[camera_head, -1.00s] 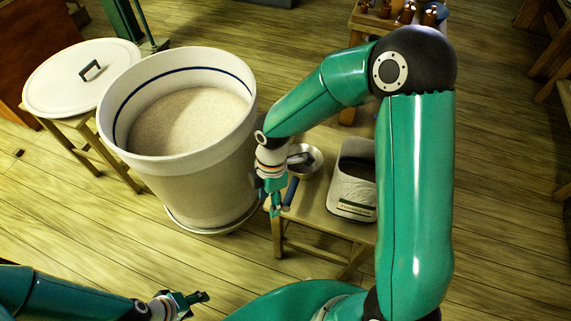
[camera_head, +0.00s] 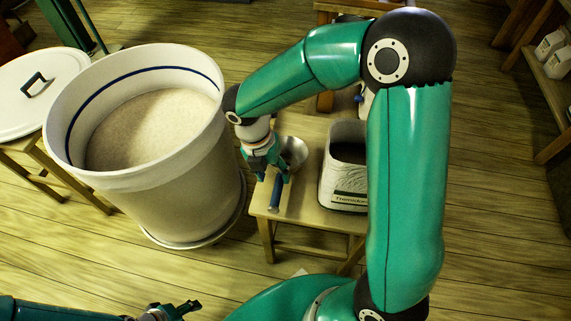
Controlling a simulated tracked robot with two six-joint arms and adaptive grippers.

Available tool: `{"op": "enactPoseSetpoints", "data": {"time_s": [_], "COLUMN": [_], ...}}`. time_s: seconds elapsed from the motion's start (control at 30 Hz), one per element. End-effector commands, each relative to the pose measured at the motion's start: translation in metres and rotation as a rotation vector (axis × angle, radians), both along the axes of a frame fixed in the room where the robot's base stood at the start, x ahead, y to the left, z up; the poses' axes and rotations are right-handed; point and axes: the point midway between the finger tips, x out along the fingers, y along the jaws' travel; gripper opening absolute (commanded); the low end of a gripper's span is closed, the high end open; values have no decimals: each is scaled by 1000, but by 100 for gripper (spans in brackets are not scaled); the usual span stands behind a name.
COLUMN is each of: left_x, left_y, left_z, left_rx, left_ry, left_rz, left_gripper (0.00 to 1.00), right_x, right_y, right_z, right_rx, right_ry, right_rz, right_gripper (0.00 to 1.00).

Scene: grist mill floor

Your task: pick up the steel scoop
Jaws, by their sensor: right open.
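The steel scoop lies on a small wooden stool (camera_head: 305,221). Its round steel bowl (camera_head: 294,150) shows behind my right gripper, and its dark blue handle (camera_head: 275,196) points towards me. My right gripper (camera_head: 272,176) is open and points down at the scoop, close over the upper end of the handle. It hides the part where handle and bowl meet, and I cannot tell whether it touches. My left gripper (camera_head: 187,307) is low at the bottom edge, far from the scoop; its jaws are too small to judge.
A large white tub (camera_head: 185,205) with a blue band holds pale grain, just left of the stool. A white sack (camera_head: 345,195) with dark contents stands on the stool, right of the scoop. A white lid (camera_head: 30,95) lies on another stool at left. Shelves stand at right.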

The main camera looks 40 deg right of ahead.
Motion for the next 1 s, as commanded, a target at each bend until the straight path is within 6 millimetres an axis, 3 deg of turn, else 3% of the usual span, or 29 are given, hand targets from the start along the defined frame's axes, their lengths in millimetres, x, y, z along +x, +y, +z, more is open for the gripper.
{"op": "enactPoseSetpoints", "data": {"time_s": [0.27,0.6,0.87,1.0], "left_x": [0,0,0,0], "left_y": [0,0,0,0], "left_z": [-6,-21,-20,-20], "left_rx": [0,0,0,0], "left_ry": [0,0,0,0], "left_rz": [0,0,0,0], "left_gripper": [53,53,53,53], "right_x": [-2,-7,-7,-6], "right_y": [-2,-10,-10,-10], "right_z": [-18,-60,-61,-61], "right_rx": [1,1,1,1], "right_ry": [1,1,-2,-2], "right_rz": [-1,-1,0,0], "right_gripper": [53,53,53,29]}}
